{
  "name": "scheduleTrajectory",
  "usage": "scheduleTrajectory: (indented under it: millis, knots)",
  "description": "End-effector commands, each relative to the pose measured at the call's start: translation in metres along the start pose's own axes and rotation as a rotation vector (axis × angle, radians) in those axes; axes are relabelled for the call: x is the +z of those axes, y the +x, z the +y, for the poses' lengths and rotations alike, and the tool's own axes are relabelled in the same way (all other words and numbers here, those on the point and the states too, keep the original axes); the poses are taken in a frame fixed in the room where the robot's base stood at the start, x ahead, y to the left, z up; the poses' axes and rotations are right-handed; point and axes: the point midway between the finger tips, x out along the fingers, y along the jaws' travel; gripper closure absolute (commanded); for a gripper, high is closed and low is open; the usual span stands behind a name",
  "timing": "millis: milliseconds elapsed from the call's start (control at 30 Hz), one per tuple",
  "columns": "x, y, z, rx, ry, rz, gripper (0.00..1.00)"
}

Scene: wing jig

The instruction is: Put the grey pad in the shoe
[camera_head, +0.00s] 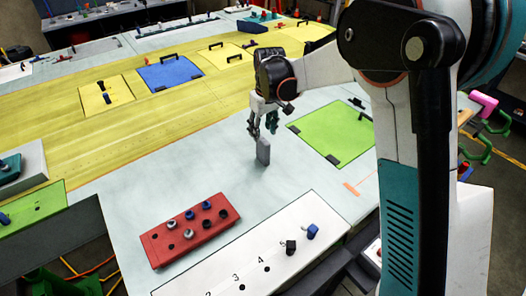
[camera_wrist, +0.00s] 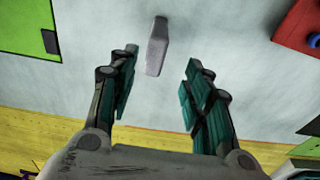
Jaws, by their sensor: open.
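The grey pad (camera_head: 263,151) is a small upright block on the pale grey-white work surface. In the wrist view the grey pad (camera_wrist: 157,48) lies just ahead of the fingertips, in line with the gap between them. My gripper (camera_head: 263,128) is just above the pad in the head view, with its teal fingers pointing down. The fingers of my gripper (camera_wrist: 160,72) are spread apart with nothing between them. I cannot tell which thing is the shoe.
A red block (camera_head: 190,230) with several pegs and a white numbered board (camera_head: 245,262) with dark and blue pieces lie in front. A green panel (camera_head: 335,133) is to the right. A yellow panel with blue and yellow plates (camera_head: 171,73) spans behind. Bare surface surrounds the pad.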

Motion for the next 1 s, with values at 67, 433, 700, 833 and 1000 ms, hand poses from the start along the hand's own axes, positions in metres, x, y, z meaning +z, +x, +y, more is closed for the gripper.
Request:
scheduleTrajectory:
  millis: [67,433,700,833,1000]
  knots:
    - [0.000,0.007,0.002,0.000,0.000,0.000,0.55]
    - [-0.001,0.049,0.007,0.000,0.000,0.000,0.55]
    - [-0.001,0.049,0.007,0.000,0.000,0.000,0.75]
    - [-0.001,0.049,0.007,0.000,0.000,0.000,1.00]
    - [-0.001,0.049,0.007,0.000,0.000,0.000,1.00]
